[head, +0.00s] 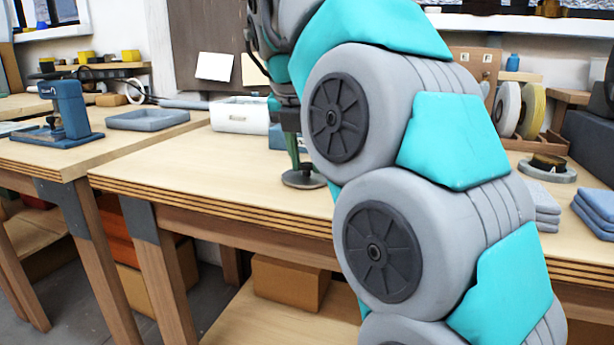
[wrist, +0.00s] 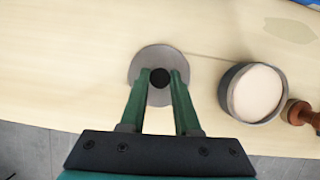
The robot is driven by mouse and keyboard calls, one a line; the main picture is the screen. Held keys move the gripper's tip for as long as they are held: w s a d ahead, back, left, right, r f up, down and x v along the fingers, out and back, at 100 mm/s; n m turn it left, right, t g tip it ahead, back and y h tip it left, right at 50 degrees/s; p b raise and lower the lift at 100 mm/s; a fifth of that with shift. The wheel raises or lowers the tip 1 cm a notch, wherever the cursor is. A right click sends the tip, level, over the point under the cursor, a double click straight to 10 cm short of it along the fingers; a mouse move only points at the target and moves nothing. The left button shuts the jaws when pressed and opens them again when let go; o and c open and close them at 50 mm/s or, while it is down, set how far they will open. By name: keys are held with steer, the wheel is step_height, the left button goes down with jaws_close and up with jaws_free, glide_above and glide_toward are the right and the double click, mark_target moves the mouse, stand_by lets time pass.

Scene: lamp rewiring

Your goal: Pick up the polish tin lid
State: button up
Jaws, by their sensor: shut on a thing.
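The polish tin lid (wrist: 156,56) is a grey round disc with a dark knob (wrist: 160,78) at its middle. My gripper (wrist: 161,74) is shut on the knob, one green finger on each side. In the head view the lid (head: 303,180) sits below my gripper (head: 292,162), at or very close to the wooden bench top; I cannot tell whether it touches. The open tin (wrist: 254,94), dark-walled with a pale cream filling, stands apart to the right of the lid in the wrist view. My arm hides it in the head view.
A brown wooden-handled thing (wrist: 300,114) lies right of the tin. A white box (head: 240,115) and a blue-grey tray (head: 148,119) are further back and left. Grey folded cloths (head: 546,205) lie at right. The bench's front left part (head: 200,170) is clear.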

jaws_close()
